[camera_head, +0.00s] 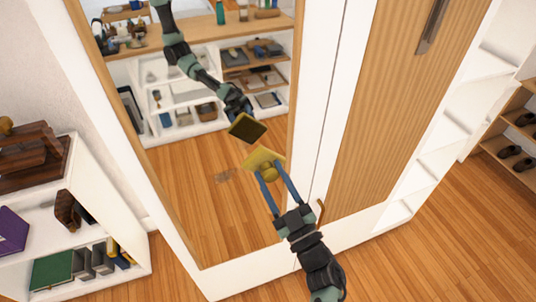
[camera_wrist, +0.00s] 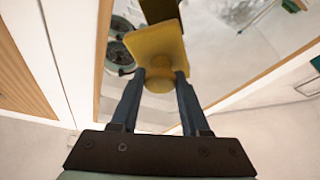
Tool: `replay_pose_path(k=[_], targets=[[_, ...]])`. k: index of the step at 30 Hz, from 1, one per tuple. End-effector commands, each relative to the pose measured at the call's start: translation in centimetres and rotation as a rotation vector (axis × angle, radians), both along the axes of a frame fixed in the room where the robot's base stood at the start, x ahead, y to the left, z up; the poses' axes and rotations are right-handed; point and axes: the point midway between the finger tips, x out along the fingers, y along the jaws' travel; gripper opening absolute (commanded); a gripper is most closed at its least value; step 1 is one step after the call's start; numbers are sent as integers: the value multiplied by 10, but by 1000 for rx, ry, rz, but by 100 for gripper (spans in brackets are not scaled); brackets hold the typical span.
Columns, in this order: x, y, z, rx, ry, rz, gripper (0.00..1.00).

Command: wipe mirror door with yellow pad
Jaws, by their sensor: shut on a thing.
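The mirror door (camera_head: 200,220) is a tall mirror in a wooden frame on a white wardrobe, and it fills part of the wrist view (camera_wrist: 215,60). A brownish smudge (camera_head: 223,176) shows on the glass, left of the pad. My gripper (camera_head: 268,177) is shut on the round knob of the yellow pad (camera_head: 260,156). In the wrist view, the fingers (camera_wrist: 160,76) grip the knob from both sides and the pad (camera_wrist: 158,45) faces the mirror. The pad's dark reflection lies close above it, with a small gap in the head view, so it appears just off the glass.
A white shelf unit (camera_head: 100,225) with books and boxes stands at the left. A wooden wardrobe door (camera_head: 390,100) with a dark handle (camera_head: 432,25) is to the right of the mirror. White open shelves (camera_head: 440,130) stand farther right. The wooden floor (camera_head: 440,240) at lower right is clear.

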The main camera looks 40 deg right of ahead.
Motion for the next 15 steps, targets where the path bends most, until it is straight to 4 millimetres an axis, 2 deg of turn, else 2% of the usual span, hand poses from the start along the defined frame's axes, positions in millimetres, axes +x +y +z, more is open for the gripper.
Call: replay_pose_path(k=[15], targets=[[-9, 2, 1, 0, 0, 0, 1]])
